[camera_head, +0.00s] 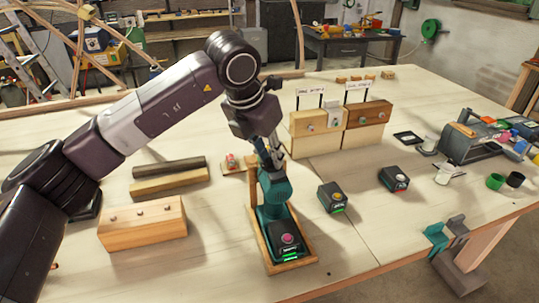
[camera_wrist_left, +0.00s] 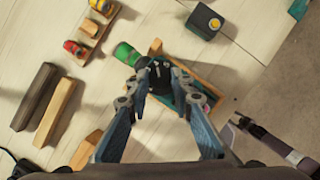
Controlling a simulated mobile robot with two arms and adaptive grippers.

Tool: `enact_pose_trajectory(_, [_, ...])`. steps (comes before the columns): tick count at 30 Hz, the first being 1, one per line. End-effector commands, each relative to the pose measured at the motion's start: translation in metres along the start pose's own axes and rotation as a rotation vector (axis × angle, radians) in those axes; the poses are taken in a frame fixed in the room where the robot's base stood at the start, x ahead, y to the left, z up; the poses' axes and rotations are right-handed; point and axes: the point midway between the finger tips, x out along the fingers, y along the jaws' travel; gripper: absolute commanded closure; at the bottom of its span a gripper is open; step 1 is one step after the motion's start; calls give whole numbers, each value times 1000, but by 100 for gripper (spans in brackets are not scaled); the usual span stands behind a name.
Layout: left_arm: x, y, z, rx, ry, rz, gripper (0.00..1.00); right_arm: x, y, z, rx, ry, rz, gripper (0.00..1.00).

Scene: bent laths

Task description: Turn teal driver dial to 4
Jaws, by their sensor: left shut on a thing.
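The teal driver (camera_head: 277,192) stands in a narrow wooden cradle (camera_head: 308,253) near the table's front edge. Its dark base carries a pink button and a lit green strip. My left gripper (camera_head: 272,158) is at the driver's upper end. In the left wrist view its fingertips (camera_wrist_left: 152,72) are closed about a dark round part (camera_wrist_left: 160,80), beside the driver's green end (camera_wrist_left: 126,54). The dial's numbers and pointer cannot be read, and the gripper hides much of the driver's head.
Wooden blocks and laths (camera_head: 143,222) lie left of the cradle. A small black unit with a yellow button (camera_head: 332,196) and another with a pale button (camera_head: 394,178) stand to the right. Labelled wooden blocks (camera_head: 318,122) stand behind.

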Motion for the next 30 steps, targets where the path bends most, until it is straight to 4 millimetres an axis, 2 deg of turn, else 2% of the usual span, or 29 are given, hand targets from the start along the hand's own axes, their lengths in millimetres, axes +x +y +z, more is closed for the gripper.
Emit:
enact_pose_trajectory(3, [-2,0,2,0,-5,0,71,0,0,0,0,0,0,57])
enact_pose_trajectory(10, [-1,0,1,1,-2,0,71,0,0,0,0,0,0,57])
enact_pose_trajectory(14, [-9,0,1,1,-4,1,71,0,0,0,0,0,0,57])
enact_pose_trajectory(17, [-24,0,1,2,-6,2,71,0,-1,0,0,0,-1,57])
enact_pose_trajectory(24, [-76,0,1,1,-7,2,71,0,-1,0,0,0,-1,57])
enact_pose_trajectory(30, [-109,0,1,0,-5,1,71,0,-1,0,0,0,-2,57])
